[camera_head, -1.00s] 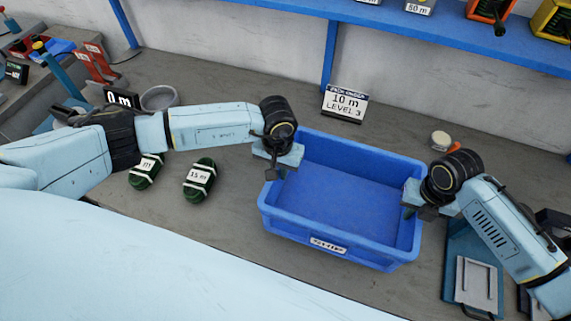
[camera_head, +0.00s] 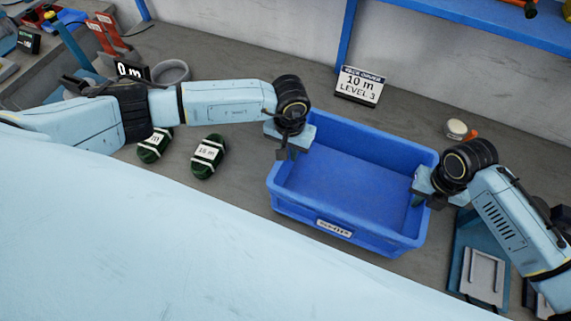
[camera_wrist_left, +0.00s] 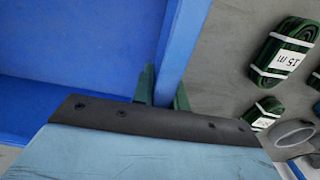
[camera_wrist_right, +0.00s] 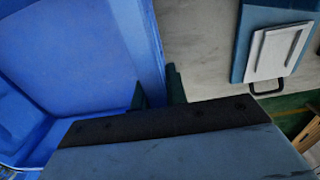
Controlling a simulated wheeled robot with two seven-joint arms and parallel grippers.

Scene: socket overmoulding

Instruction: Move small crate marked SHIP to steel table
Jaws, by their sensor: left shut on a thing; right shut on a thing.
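A blue open crate (camera_head: 350,233) is in the middle right of the head view, with a small white label on its near side whose text is too small to read. It looks empty. My left gripper (camera_head: 287,150) is shut on the crate's left wall; in the left wrist view its fingers (camera_wrist_left: 163,88) straddle the blue wall. My right gripper (camera_head: 422,195) is shut on the crate's right wall; in the right wrist view its fingers (camera_wrist_right: 158,92) sit on either side of that wall. I cannot tell whether the crate touches the bench. No steel table is recognisable.
A grey plate on a blue base (camera_head: 483,275) lies to the right. A blue shelf (camera_head: 460,28) runs above.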

